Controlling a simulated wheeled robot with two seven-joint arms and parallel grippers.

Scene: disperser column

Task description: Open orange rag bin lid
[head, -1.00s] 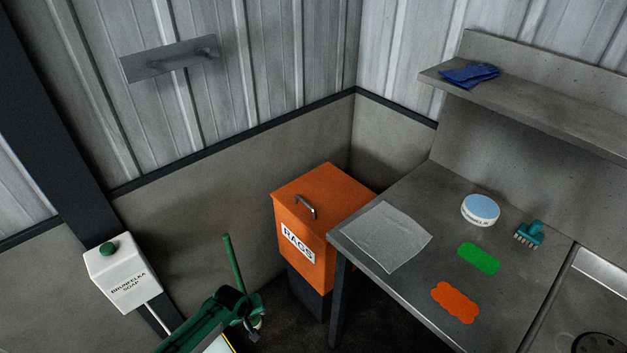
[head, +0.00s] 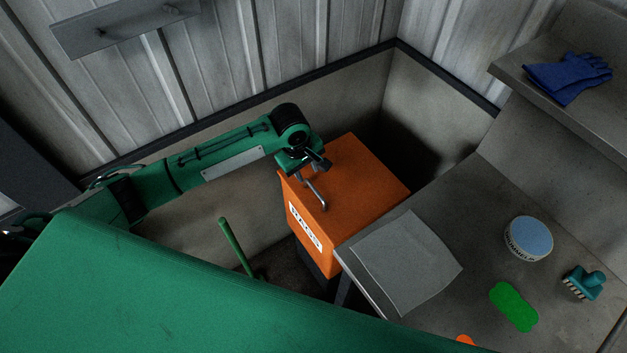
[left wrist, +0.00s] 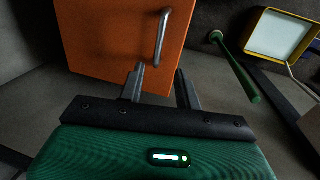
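The orange rag bin (head: 349,192) stands in the corner beside the grey bench, with its lid down. A white "RAGS" label is on its front. A grey metal handle (head: 313,190) is on top of the lid; it also shows in the left wrist view (left wrist: 162,38). My left gripper (head: 313,166) is over the lid's left edge, close to the handle. In the left wrist view my left gripper (left wrist: 161,78) has its two fingers apart with nothing between them. The handle lies just beyond the fingertips, roughly in line with the gap. My right gripper is not in view.
The grey bench (head: 385,318) adjoins the bin on the right. It holds a pale cloth (head: 407,262), a round tub (head: 529,238), a teal brush (head: 583,283) and a green patch (head: 514,306). Blue gloves (head: 569,78) lie on the shelf. A green stick (head: 235,245) stands left of the bin.

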